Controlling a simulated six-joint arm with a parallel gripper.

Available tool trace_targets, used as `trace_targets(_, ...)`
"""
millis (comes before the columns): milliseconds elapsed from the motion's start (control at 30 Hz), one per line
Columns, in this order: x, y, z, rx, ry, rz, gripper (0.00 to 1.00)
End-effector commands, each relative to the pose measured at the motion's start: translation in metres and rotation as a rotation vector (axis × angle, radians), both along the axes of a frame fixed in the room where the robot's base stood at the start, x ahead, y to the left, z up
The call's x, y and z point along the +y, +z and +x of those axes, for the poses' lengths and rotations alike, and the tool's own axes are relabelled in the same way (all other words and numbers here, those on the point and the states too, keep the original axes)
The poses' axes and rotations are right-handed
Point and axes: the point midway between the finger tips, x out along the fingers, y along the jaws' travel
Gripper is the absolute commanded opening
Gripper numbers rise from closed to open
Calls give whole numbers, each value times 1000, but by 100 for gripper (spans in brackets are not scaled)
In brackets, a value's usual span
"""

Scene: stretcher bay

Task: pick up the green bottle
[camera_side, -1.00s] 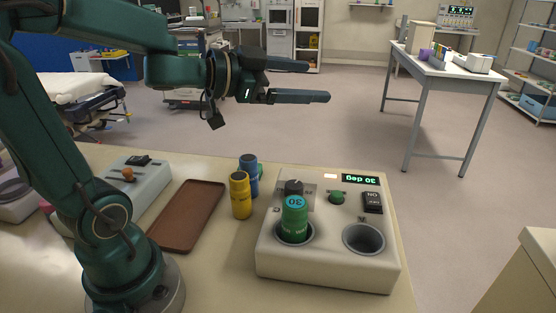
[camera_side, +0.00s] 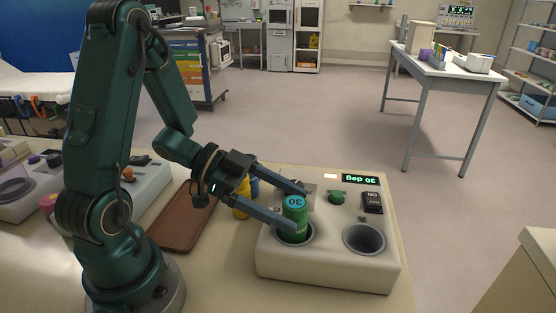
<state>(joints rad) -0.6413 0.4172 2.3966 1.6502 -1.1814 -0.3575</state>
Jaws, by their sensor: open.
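The green bottle (camera_side: 295,218) stands upright in the left round well of the beige device (camera_side: 325,271). Its cap is lighter teal and bears a "30" label. My gripper (camera_side: 292,205) is open, with its two fingers reaching in from the left at the height of the bottle's upper part. One finger is on the far side of the bottle and the other on the near side. I cannot tell whether either finger touches it. The lower part of the bottle is hidden inside the well.
The right well (camera_side: 364,239) of the device is empty. A green knob (camera_side: 337,197), a black switch (camera_side: 372,202) and a lit display (camera_side: 360,180) sit behind it. A yellow bottle (camera_side: 241,205) and a blue bottle (camera_side: 254,186) stand left, partly behind my gripper. A brown tray (camera_side: 180,232) is empty.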

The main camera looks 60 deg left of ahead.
Motion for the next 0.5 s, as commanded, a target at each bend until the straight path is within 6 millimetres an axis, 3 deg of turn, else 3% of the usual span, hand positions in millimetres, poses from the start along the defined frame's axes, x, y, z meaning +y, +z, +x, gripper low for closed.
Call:
trace_targets(267,-2,-19,1,-2,-1,0,89)
trace_targets(500,-19,-28,14,-1,-6,1,89)
